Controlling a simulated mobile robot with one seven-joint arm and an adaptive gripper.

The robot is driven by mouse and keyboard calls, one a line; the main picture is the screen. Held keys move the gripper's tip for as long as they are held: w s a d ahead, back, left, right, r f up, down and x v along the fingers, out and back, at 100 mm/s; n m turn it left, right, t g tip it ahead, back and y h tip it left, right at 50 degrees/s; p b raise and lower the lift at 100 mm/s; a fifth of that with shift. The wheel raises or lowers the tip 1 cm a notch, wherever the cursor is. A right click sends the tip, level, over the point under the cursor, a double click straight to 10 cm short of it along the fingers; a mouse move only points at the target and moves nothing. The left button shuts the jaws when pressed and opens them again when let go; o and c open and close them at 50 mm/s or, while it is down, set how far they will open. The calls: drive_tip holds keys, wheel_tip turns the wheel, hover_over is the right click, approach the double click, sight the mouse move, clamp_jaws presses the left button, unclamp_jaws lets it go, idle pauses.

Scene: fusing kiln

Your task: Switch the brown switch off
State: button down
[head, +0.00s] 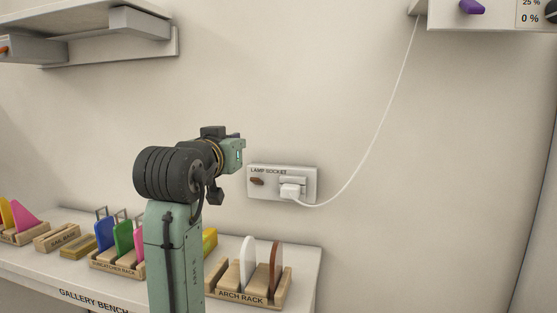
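The brown switch (257,181) is a small lever at the left of a pale wall plate labelled LAMP SOCKET (268,195). A white plug (290,191) sits in the socket to its right. Whether the lever is on or off cannot be made out. The end of my arm (232,154) is up and to the left of the plate in the picture, apart from the switch in this view. My gripper's fingers cannot be made out, so whether they are open or shut does not show.
A white cord (385,120) runs from the plug to a box (490,17) at upper right. Below is the gallery bench (308,262) with an arch rack (240,297) and a suncatcher rack (115,266). A shelf (90,22) is at upper left. The wall right of the socket is clear.

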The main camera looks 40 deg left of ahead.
drive_tip(key=shift+w+d+f+m+g+h, duration=0.2)
drive_tip(key=shift+w+f+g+h, duration=0.1)
drive_tip(key=shift+f+h, duration=0.15)
drive_tip(key=shift+w+d+f+m+g+h, duration=0.15)
drive_tip(key=shift+f+m+g+h, duration=0.05)
drive_tip(key=shift+f+g+h, duration=0.2)
drive_tip(key=shift+r, duration=0.1)
drive_tip(key=p, duration=0.4)
hover_over(257, 182)
drive_tip(key=w+a, duration=0.1)
drive_tip(key=w, duration=0.1)
drive_tip(key=shift+s+a+f, duration=0.1)
drive_tip(key=shift+s+f, duration=0.1)
drive_tip(key=shift+f, duration=0.65)
drive_tip(key=shift+s+d+f, duration=0.15)
drive_tip(key=shift+s+f, duration=0.25)
drive_tip(key=shift+f, duration=0.2)
drive_tip(key=shift+s+d+f, duration=0.15)
drive_tip(key=shift+s+f, duration=0.2)
drive_tip(key=shift+f, duration=0.25)
drive_tip(key=shift+s+d+f, duration=0.25)
drive_tip(key=shift+f, duration=0.4)
drive_tip(key=shift+f, duration=0.1)
drive_tip(key=shift+s+f+t+b, duration=0.1)
drive_tip(key=shift+t+b, duration=0.3)
drive_tip(key=shift+b, duration=0.15)
